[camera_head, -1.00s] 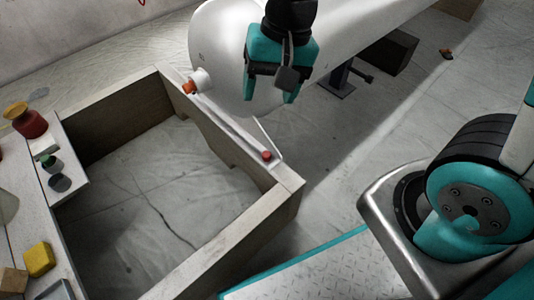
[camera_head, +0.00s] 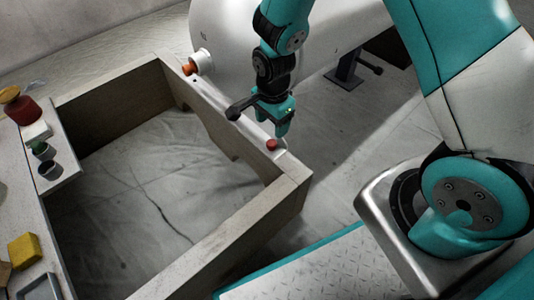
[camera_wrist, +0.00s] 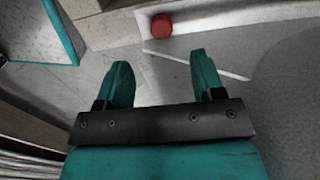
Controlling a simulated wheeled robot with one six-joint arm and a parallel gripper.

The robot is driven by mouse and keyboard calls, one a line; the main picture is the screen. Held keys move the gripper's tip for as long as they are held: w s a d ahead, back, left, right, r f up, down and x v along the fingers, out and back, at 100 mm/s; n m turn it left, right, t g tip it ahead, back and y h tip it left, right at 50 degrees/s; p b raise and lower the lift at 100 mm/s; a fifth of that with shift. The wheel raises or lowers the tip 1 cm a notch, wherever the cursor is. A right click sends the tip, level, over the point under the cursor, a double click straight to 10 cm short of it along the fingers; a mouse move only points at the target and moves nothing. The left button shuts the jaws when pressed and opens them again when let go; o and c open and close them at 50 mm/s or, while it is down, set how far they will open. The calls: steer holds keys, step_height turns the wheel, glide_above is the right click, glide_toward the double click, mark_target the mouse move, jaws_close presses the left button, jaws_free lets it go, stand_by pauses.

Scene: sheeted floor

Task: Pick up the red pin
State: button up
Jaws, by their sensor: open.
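The red pin (camera_head: 271,144) shows as a small red knob on the pale ledge along the right side of the wooden frame, near its corner. In the wrist view the red pin (camera_wrist: 162,26) is a round red top beyond the fingertips, at the upper middle. My gripper (camera_head: 283,133) is open, just above and beside the pin in the head view. In the wrist view my gripper (camera_wrist: 160,68) has its two teal fingers apart with nothing between them. The pin is not between the fingers.
A wooden frame (camera_head: 244,208) surrounds open floor. A large white cylinder (camera_head: 330,28) with an orange-tipped nozzle (camera_head: 190,68) lies behind my gripper. A yellow block (camera_head: 24,247), a red jar (camera_head: 22,110) and small items stand on the left ledge.

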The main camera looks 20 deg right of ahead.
mark_target(272, 143)
step_height(272, 143, down, 7)
steer(key=b, duration=0.4)
steer(key=shift+s+f+b, duration=0.1)
steer(key=shift+f+b, duration=0.05)
steer(key=shift+b, duration=0.2)
steer(key=shift+c, duration=0.3)
steer(key=c, duration=1)
